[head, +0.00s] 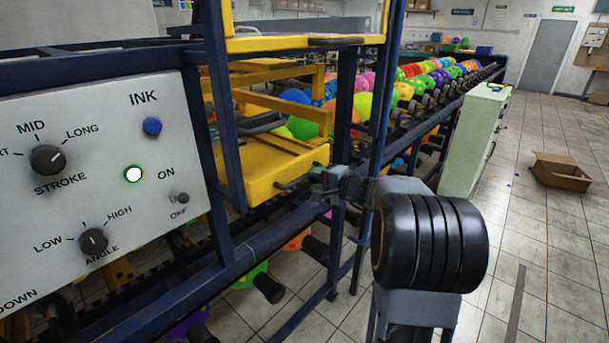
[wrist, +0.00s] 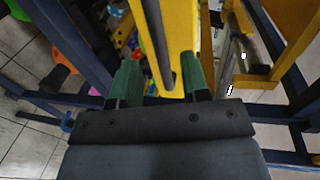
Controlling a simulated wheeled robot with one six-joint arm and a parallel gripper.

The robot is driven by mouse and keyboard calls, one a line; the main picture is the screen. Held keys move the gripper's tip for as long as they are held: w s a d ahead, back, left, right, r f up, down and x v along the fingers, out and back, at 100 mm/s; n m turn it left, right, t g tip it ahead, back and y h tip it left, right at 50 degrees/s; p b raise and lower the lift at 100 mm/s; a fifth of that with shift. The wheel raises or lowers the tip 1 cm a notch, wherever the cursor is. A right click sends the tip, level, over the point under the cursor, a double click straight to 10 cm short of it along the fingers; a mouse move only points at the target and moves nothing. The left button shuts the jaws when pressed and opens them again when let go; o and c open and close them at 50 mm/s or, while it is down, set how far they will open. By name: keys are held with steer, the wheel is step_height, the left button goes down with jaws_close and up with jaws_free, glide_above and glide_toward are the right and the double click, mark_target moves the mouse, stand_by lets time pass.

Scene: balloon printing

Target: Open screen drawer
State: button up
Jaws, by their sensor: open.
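The yellow screen drawer (head: 262,168) sits in the dark blue frame of the machine, below an upper yellow part. Its dark bar handle (head: 293,184) runs along its front. My gripper (head: 319,181) is at the right end of this handle in the head view. In the wrist view my gripper (wrist: 160,74) has its two green fingers apart, with the dark handle (wrist: 156,45) and the yellow drawer front (wrist: 178,30) showing between them. I cannot tell whether a finger touches the handle.
A grey control panel (head: 75,200) with knobs and a lit green button is at the left. Blue frame posts (head: 380,100) stand close to my arm. A conveyor with colorful balloons (head: 415,85) runs behind. A pale green cabinet (head: 475,140) and a cardboard box (head: 562,172) stand right, with open tiled floor.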

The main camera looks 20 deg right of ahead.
mark_target(307, 177)
steer(key=shift+p+x, duration=0.4)
steer(key=shift+x, duration=2.2)
steer(key=shift+c, duration=0.2)
jaws_close()
